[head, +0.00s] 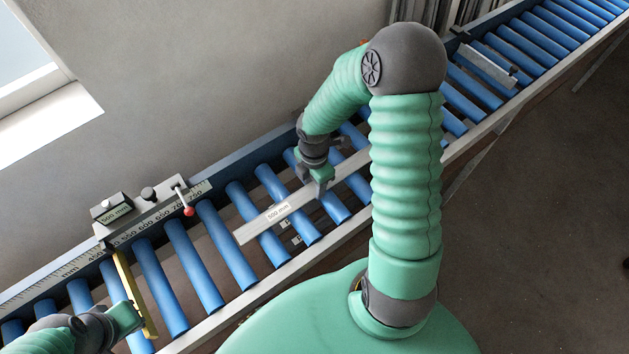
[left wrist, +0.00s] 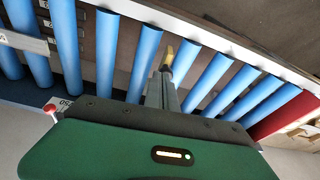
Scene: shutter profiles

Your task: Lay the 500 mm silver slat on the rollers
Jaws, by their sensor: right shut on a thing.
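The silver slat (head: 262,224) bears a "500 mm" label and lies slanted along the blue rollers, over several of them. My right gripper (head: 322,186) is shut on it from above. The slat's far part is hidden behind my right arm. I cannot tell whether the slat touches the rollers. Its near end shows at the upper left of the left wrist view (left wrist: 22,41). My left gripper (head: 134,318) is at the yellow stop bar (head: 126,278) at the lower left; the left wrist view shows the bar's yellow tip (left wrist: 169,54). Its jaw opening is not clear.
The roller conveyor (head: 206,255) runs from lower left to upper right along the wall. A scale with a stop block labelled 500 mm (head: 113,210) and a red-knobbed lever (head: 188,211) lines its wall side. Another silver piece (head: 487,66) lies on the far rollers.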

